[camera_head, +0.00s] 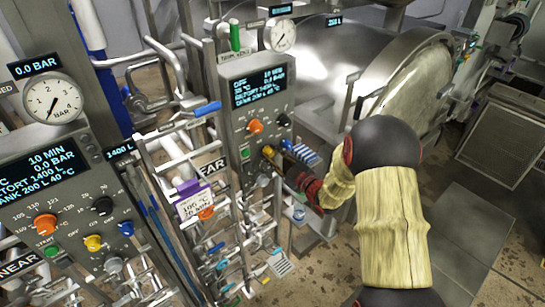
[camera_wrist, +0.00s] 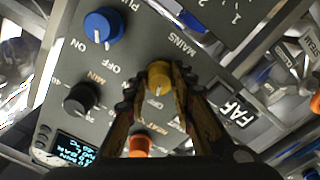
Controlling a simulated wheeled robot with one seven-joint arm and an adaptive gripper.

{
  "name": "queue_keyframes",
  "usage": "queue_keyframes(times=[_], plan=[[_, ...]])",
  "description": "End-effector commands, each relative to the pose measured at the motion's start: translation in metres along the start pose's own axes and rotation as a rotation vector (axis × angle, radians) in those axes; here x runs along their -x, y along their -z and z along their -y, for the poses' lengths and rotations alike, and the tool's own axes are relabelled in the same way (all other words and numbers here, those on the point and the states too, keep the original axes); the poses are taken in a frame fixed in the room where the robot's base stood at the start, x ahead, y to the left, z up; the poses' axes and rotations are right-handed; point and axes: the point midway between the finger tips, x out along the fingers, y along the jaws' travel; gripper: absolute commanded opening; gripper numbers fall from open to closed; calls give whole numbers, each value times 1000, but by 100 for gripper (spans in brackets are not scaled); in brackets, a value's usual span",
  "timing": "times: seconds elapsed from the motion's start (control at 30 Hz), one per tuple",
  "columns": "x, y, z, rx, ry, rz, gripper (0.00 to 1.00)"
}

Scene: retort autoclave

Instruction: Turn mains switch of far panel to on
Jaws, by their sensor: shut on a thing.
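The far panel (camera_head: 237,124) is a grey box with a lit display, in the middle of the head view. Its mains switch is a yellow knob (camera_wrist: 158,74), beside the word MAINS in the wrist view. My gripper (camera_wrist: 154,84) is shut on this knob, with one brown finger on each side. A pale mark shows on the knob's lower edge, by small lettering that looks like OFF. In the head view, my gripper (camera_head: 278,160) reaches the panel from the right and partly covers the yellow knob (camera_head: 267,151).
A blue pump knob (camera_wrist: 103,25), a black knob (camera_wrist: 80,99) and an orange knob (camera_wrist: 140,146) sit close around my fingers. The near panel (camera_head: 72,193), with similar knobs, stands at left in the head view. Pipes and racks crowd between the panels.

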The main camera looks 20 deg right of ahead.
Motion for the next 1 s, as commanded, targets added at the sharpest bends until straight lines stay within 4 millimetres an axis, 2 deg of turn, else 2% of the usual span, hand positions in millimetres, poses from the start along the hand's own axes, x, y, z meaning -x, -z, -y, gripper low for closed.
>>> queue_keyframes(times=[0.7, 1.0], plan=[[0, -1, 1, -636, 1, 1, 0], [0, -1, 1, -840, 1, 2, 0]])
